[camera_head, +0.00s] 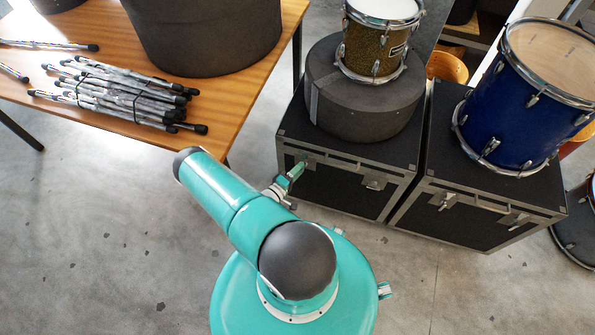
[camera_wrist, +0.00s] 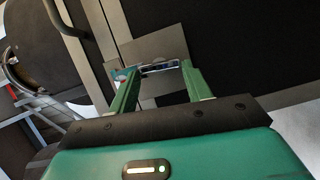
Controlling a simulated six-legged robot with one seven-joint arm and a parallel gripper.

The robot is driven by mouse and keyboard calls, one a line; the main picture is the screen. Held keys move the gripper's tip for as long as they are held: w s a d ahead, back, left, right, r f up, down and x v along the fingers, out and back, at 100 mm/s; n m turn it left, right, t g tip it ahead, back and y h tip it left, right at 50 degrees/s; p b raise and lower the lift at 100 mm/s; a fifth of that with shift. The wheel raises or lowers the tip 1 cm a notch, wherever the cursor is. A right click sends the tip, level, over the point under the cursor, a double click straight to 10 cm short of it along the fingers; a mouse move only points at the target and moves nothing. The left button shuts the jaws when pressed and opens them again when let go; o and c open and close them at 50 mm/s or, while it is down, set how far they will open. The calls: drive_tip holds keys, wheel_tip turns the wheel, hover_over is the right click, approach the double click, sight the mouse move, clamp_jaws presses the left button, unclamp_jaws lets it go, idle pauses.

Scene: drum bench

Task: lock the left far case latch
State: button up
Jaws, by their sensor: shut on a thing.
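The left black case (camera_head: 340,185) has metal edging and two latches on its front. The latch at its left end (camera_head: 310,160) is partly hidden by my gripper (camera_head: 299,169) in the head view. In the wrist view, my gripper (camera_wrist: 160,70) has its two green fingers on either side of a small metal latch piece (camera_wrist: 160,67). It is shut on that piece, in front of the latch's grey plate (camera_wrist: 160,46). Whether the latch is locked cannot be told. The other latch (camera_head: 374,183) on this case is clear of my gripper.
A grey round drum case (camera_head: 365,105) with a gold snare drum (camera_head: 375,50) on it stands on the left case. A second black case (camera_head: 470,215) to the right bears a blue drum (camera_head: 510,110). A wooden table (camera_head: 225,110) with bundled sticks (camera_head: 125,95) is at upper left.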

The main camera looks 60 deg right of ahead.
drive_tip(key=shift+f+n, duration=0.1)
drive_tip(key=shift+n, duration=0.4)
drive_tip(key=o, duration=1)
drive_tip(key=v, duration=1.3)
drive_tip(key=shift+w+a+f, duration=0.15)
drive_tip(key=shift+a+f, duration=0.05)
drive_tip(key=shift+a, duration=0.15)
